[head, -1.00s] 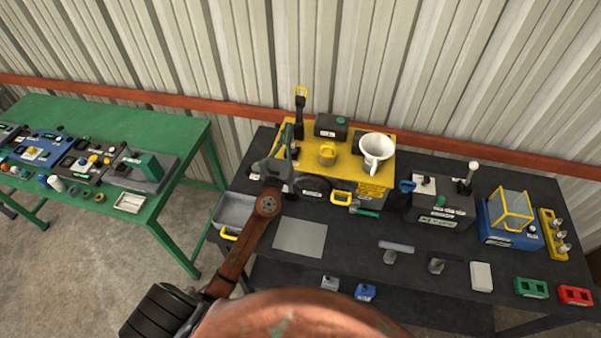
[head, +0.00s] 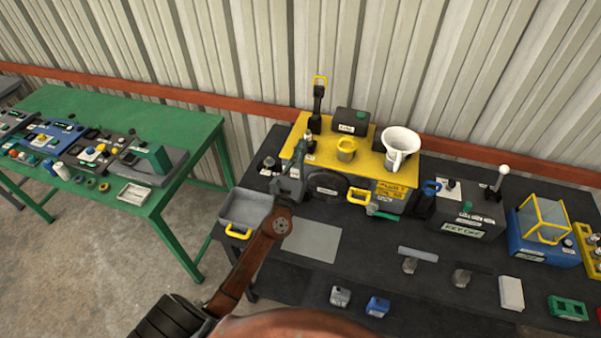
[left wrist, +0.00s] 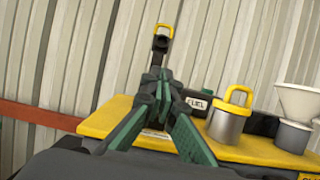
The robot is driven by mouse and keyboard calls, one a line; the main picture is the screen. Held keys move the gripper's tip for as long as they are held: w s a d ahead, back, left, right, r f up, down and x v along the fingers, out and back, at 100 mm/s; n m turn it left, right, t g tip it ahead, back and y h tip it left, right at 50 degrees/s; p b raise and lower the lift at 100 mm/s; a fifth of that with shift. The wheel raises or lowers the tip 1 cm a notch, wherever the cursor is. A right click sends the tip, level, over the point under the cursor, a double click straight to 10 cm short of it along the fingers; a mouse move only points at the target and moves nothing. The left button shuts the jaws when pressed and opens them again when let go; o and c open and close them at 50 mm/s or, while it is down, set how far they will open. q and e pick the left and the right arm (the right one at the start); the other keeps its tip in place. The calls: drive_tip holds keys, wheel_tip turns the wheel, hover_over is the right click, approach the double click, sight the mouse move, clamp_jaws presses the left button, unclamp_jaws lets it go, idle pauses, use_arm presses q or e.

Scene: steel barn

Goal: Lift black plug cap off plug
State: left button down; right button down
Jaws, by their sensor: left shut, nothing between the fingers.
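A black upright piece with a yellow loop on top (head: 318,98) stands at the back left of the yellow engine unit (head: 370,162). It seems to be the plug cap; no plug shows under it. In the left wrist view this black piece (left wrist: 160,44) rises just beyond the fingertips, which hide its lower part. My left gripper (head: 304,143) is shut and empty, with green fingers, over the unit's left end, in front of the black piece. I cannot tell whether they touch. My right gripper is not in view.
A grey cup with a yellow handle (left wrist: 229,115) and a white funnel (head: 398,145) stand right of my left gripper. A black FUEL box (head: 351,121) is behind. A grey tray (head: 246,210) lies front left. A flat grey plate (head: 312,241) lies in front of the unit.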

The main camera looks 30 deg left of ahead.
use_arm(q)
wheel_tip(320, 180, down, 6)
drive_tip(key=s+b, duration=0.1)
drive_tip(key=b, duration=0.5)
drive_tip(key=shift+s+d+f+t, duration=0.15)
drive_tip(key=shift+s+d+t, duration=0.15)
drive_tip(key=shift+s, duration=0.1)
drive_tip(key=shift+s, duration=0.1)
